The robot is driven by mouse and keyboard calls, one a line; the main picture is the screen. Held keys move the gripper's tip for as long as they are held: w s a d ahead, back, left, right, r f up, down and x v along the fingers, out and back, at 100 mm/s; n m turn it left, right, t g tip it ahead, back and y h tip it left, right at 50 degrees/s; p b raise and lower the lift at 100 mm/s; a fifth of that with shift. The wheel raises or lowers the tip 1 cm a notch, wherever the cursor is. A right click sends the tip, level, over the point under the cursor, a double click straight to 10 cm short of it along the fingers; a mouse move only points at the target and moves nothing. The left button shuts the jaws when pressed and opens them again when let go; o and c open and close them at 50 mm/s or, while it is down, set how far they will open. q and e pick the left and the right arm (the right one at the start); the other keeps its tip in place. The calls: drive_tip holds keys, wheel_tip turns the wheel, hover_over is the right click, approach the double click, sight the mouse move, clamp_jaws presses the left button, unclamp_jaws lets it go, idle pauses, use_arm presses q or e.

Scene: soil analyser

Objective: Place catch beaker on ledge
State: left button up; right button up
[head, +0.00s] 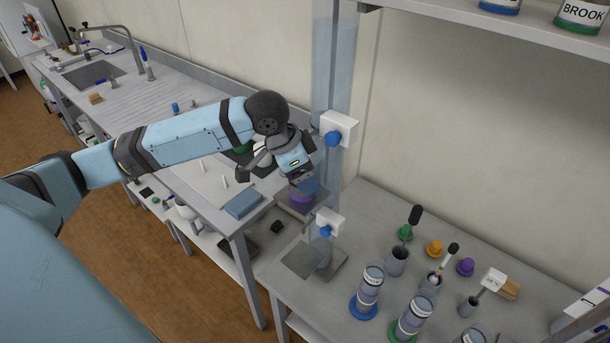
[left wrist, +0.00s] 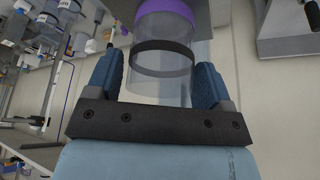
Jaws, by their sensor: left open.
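In the head view my left gripper (head: 303,186) points down beside the tall clear column. A purple-marked beaker (head: 301,198) shows just below it, mostly hidden by the gripper, over a small grey ledge (head: 289,207). In the left wrist view the clear beaker (left wrist: 163,88) has a purple band and a dark band. It lies between the two open fingers of my left gripper (left wrist: 157,85). I cannot tell whether its base touches the ledge. My right gripper is in neither view.
The tall clear column (head: 333,75) has white valve blocks with blue knobs, the upper one (head: 340,129) close to my gripper. A lower grey plate (head: 303,259) holds a clear cylinder. Tubes, cups and tools crowd the right bench (head: 362,209).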

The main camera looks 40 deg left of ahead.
use_arm(q)
drive_tip(key=b+v, duration=0.1)
drive_tip(key=v, duration=0.9)
drive_tip(key=shift+r, duration=0.3)
drive_tip(key=shift+s+f, duration=0.1)
drive_tip(key=shift+s, duration=0.05)
